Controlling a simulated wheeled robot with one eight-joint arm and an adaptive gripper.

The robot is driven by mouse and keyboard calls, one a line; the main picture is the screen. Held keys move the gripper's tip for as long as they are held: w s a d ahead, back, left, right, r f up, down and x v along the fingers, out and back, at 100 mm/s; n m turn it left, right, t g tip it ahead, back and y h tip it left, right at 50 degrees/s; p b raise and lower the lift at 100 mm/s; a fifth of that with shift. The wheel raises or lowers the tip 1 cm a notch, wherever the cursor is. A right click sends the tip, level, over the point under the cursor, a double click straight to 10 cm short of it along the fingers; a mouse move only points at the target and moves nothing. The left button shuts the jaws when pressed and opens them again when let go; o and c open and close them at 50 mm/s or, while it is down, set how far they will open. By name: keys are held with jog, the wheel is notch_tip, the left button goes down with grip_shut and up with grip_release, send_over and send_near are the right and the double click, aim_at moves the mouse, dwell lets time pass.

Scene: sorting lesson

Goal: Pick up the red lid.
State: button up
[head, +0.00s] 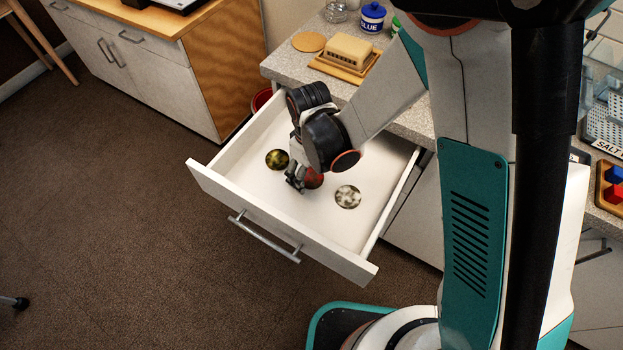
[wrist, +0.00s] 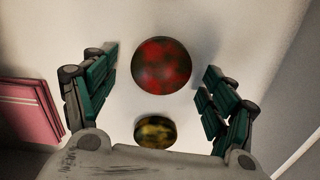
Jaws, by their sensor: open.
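The red lid (head: 314,178) is a round disc with dark mottling, lying on the white floor of the open drawer (head: 240,208). My gripper (head: 297,180) is down inside the drawer and partly hides it in the head view. In the wrist view the red lid (wrist: 161,66) shows whole, between the two spread fingers of my gripper (wrist: 161,63). The fingers are open with a gap on both sides of the lid. I cannot tell their exact height above it.
A yellow-and-dark lid (head: 277,159) and a white-and-grey lid (head: 348,196) lie in the drawer on either side. The yellow lid (wrist: 155,132) is close below the red one in the wrist view. The drawer walls surround my gripper; the counter (head: 283,66) stands behind.

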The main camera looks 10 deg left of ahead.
jog(key=c, duration=1)
